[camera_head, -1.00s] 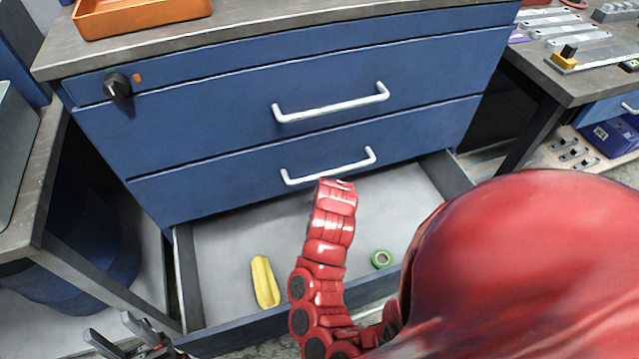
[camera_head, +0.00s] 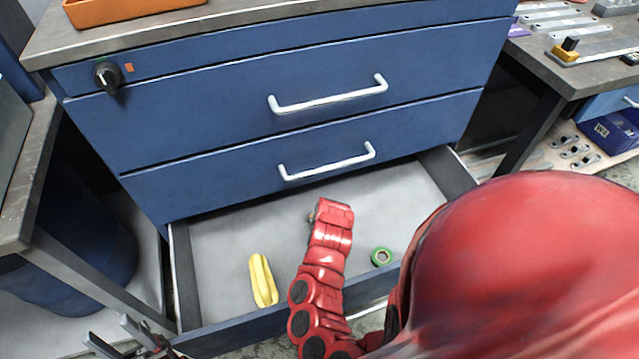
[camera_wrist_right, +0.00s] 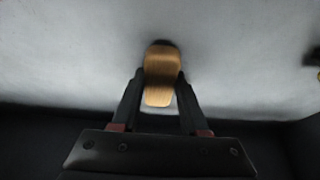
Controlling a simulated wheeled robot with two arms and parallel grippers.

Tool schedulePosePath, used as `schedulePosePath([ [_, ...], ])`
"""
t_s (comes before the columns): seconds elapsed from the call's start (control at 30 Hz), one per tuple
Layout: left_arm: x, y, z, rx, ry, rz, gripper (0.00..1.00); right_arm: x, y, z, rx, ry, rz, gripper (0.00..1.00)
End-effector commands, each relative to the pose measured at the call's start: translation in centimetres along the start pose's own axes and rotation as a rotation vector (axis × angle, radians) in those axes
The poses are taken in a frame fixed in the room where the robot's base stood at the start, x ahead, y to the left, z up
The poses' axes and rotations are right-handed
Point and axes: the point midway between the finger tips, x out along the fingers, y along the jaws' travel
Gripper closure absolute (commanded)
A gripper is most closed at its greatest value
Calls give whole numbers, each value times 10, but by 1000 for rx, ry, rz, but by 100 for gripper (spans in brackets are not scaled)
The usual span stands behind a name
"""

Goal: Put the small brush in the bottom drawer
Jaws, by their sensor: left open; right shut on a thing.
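The small brush (camera_wrist_right: 161,72) shows in the right wrist view as a wooden, rounded piece between the fingers. My right gripper (camera_wrist_right: 161,82) is shut on it, over a pale grey surface; I cannot tell whether the brush touches it. In the head view my red right arm reaches over the open bottom drawer (camera_head: 225,240) and hides the right gripper and the brush. The drawer is pulled out with a grey floor and blue front. My left gripper (camera_head: 107,332) is open and empty at the lower left, outside the drawer's front left corner.
A yellow object (camera_head: 263,280) lies in the drawer left of my right arm. A green tape roll (camera_head: 381,257) lies right of it. Two closed drawers with white handles are above. An orange tray (camera_head: 130,8) stands on the cabinet top. Workbenches flank the cabinet.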

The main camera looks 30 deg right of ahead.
Motion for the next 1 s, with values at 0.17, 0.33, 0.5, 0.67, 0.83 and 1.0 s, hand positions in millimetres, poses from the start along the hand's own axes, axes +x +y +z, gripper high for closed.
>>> schedulePosePath([
  [0.17, 0, 0, 0, 0, 0, 0, 50, 0, 0, 0, 0, 0, 0, 27],
  [0.33, 0, 0, 0, 0, 0, 0, 50, 0, 0, 0, 0, 0, 0, 26],
  [0.5, 2, 0, 0, 0, 0, 0, 50, -3, 0, -1, 0, 0, 0, 26],
  [0.67, 7, 0, -1, 0, 0, 0, 50, -18, 0, -2, -3, 2, 2, 26],
  [0.83, 16, -1, -3, 0, 0, 0, 50, -52, 0, -3, -4, 3, 4, 26],
  [1.0, 24, -1, -4, 0, 0, 0, 50, -86, 0, -3, -2, 3, 2, 26],
])
